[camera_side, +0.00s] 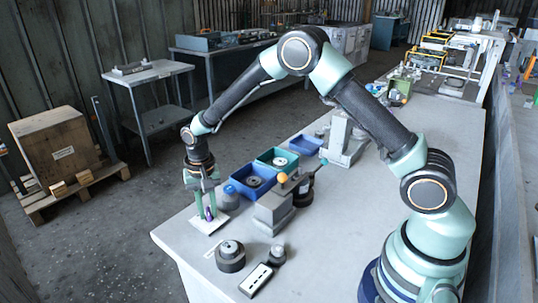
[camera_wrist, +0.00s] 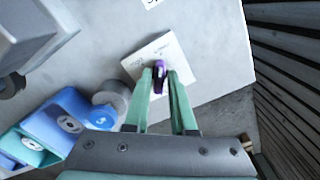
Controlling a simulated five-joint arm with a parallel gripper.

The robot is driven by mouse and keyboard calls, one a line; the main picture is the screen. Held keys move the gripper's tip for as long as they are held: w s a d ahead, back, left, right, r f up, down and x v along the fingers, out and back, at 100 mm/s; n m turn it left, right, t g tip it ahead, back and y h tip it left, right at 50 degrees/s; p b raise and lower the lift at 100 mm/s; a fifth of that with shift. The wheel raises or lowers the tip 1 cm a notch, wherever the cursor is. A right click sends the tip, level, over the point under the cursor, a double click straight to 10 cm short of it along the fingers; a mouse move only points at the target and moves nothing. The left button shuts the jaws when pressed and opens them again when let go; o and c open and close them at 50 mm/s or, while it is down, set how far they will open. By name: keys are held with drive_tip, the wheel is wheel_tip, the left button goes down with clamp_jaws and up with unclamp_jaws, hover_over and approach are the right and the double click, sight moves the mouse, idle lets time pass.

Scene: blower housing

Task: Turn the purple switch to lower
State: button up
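The purple switch (camera_wrist: 159,71) stands on a white plate (camera_wrist: 178,50) in the wrist view. In the side view the purple switch (camera_side: 209,213) is small and sits on the white plate (camera_side: 200,224) near the table's left edge. My gripper (camera_wrist: 163,80) points down at it, with its two green fingers on either side of the purple part. In the side view my gripper (camera_side: 205,212) is right over the plate. The fingers are apart around the switch; I cannot tell whether they touch it. The print on the plate is too small to read.
Beside the plate stands a grey cylinder with a blue part (camera_side: 230,196). A blue bin (camera_side: 252,183) and a teal bin (camera_side: 276,160) are behind it. Dark round parts (camera_side: 230,256) lie in front.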

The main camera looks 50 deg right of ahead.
sight(208, 210)
drive_tip(key=shift+o, duration=0.4)
drive_tip(key=shift+r, duration=2.95)
drive_tip(key=shift+d+r, duration=0.1)
drive_tip(key=shift+r, duration=0.25)
drive_tip(key=s+d+r+n+t, duration=0.2)
drive_tip(key=s+d+r, duration=0.1)
drive_tip(key=s+r, duration=0.4)
drive_tip(key=s+d+r+n+t, duration=0.25)
drive_tip(key=s+r, duration=0.25)
drive_tip(key=r, duration=0.4)
drive_tip(key=s+d+n+t, duration=0.1)
drive_tip(key=s+d+n, duration=0.1)
drive_tip(key=s, duration=0.5)
drive_tip(key=shift+r, duration=0.4)
